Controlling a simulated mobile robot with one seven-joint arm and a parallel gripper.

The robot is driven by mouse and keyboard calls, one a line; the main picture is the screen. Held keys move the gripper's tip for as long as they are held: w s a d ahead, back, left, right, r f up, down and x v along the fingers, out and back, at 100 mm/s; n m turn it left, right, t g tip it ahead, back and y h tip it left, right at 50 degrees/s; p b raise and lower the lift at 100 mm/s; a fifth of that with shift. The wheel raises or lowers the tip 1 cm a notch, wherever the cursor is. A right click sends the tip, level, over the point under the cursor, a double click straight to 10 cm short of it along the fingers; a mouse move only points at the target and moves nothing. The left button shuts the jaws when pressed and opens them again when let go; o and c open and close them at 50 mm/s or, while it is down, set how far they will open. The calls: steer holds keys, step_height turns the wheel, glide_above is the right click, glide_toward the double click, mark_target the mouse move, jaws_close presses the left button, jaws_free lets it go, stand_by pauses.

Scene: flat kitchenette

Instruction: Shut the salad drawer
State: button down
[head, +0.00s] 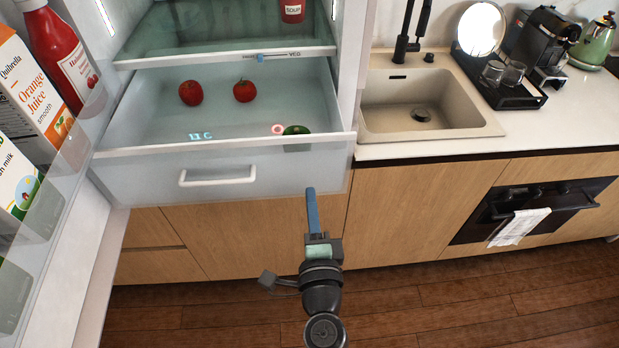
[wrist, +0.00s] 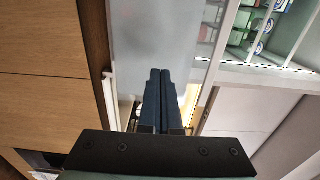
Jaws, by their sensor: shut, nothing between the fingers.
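The salad drawer (head: 125,175) is the translucent bin low in the open fridge, pulled out, with a white handle (head: 217,177) on its front. My gripper (head: 311,190) is shut and empty, at the lower right of the drawer front, right of the handle. In the wrist view my blue fingers (wrist: 160,72) lie together, pointing at the pale drawer front (wrist: 145,40). I cannot tell whether the fingertips touch the drawer.
The open fridge door (head: 75,215) stands at the left, with a juice carton (head: 30,85) and ketchup bottle (head: 60,55) in its rack. A glass shelf (head: 220,50) is above the drawer. Wooden cabinets (head: 400,210) and a sink (head: 425,110) are at the right. The floor (head: 480,315) is clear.

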mark_target(308, 173)
steer(key=w, duration=0.3)
steer(key=shift+w, duration=0.55)
